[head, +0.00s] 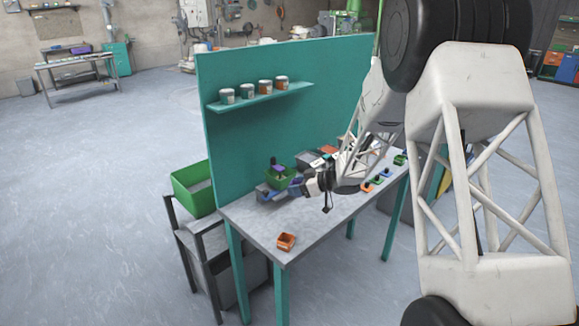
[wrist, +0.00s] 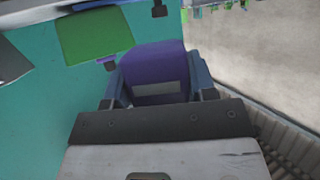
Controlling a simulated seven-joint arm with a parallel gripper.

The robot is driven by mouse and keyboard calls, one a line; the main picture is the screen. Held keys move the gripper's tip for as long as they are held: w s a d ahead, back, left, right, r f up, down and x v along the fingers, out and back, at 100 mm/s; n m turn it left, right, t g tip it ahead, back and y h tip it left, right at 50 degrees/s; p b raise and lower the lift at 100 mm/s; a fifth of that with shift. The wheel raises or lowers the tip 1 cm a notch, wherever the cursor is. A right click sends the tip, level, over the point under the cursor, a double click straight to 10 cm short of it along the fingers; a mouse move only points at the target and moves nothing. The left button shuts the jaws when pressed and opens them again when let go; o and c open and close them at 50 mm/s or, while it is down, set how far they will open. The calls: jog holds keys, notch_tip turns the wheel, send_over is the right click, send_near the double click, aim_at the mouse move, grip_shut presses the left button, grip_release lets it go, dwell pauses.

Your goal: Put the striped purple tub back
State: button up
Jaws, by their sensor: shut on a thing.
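My gripper (wrist: 155,76) is shut on the purple tub (wrist: 152,62), with a blue finger on each side of it. The tub shows a pale grey band low on its near face, and its contents are hidden. In the head view my gripper (head: 302,186) hangs over the bench (head: 262,222), just right of a green bin (head: 281,180). The held tub is too small and covered to make out clearly there.
A teal panel (head: 270,130) with a shelf of several cans (head: 265,87) stands behind the bench. An orange tub (head: 286,242) sits near the bench's front end. Small coloured tubs (head: 367,187) line the right edge. Bare bench top lies around the orange tub.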

send_over(303, 234)
notch_tip(303, 234, down, 4)
jog(key=f, duration=0.1)
jog(key=shift+r, duration=0.25)
jog(key=shift+f, duration=0.2)
jog(key=shift+f, duration=3)
jog(key=shift+f, duration=0.6)
jog(key=o, duration=1.4)
jog(key=shift+r, duration=0.15)
jog(key=shift+r, duration=3.35)
